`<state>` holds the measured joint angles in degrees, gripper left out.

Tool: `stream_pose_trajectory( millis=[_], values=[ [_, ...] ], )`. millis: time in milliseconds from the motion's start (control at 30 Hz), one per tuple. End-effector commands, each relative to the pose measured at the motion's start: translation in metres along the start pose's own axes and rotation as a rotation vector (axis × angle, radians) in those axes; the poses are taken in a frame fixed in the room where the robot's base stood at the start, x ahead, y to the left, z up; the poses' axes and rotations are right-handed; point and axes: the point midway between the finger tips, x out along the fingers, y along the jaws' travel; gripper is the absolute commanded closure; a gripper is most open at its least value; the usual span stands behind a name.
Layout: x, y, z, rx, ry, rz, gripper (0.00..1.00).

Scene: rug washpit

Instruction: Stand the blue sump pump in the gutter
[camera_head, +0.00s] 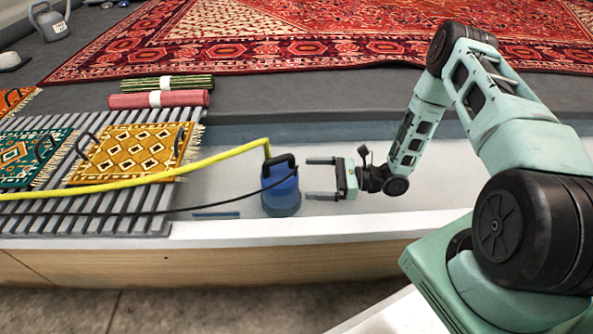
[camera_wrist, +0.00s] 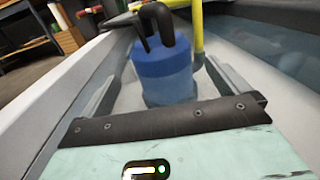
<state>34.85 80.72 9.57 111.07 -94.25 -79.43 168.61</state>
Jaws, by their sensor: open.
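The blue sump pump (camera_head: 281,195) stands upright in the pale trough-like gutter (camera_head: 350,217), to the right of the slatted grate. It has a black handle on top, and a yellow hose and a black cable run from it to the left. My gripper (camera_head: 320,178) is open, just to the right of the pump, with its fingers pointing at it. In the wrist view the pump (camera_wrist: 163,72) is upright between and beyond the open fingers (camera_wrist: 165,90). I cannot tell whether either finger touches it.
The yellow hose (camera_head: 150,178) and black cable (camera_head: 130,213) cross the slatted grate (camera_head: 90,222), where small rugs (camera_head: 130,152) lie. Rolled rugs (camera_head: 158,99) lie behind. A large red rug (camera_head: 330,35) covers the back floor. A watering can (camera_head: 50,20) stands at the far left.

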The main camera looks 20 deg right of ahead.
Motion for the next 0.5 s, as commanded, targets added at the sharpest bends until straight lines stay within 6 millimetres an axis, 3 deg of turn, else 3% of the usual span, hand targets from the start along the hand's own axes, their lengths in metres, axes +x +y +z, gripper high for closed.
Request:
stream_pose_trajectory(
  millis=[200, 500],
  values=[
    [-0.020, 0.000, 0.000, 0.000, 0.000, -0.001, 0.00],
    [-0.022, 0.000, -0.001, 0.000, 0.000, 0.000, 0.00]
  ],
)
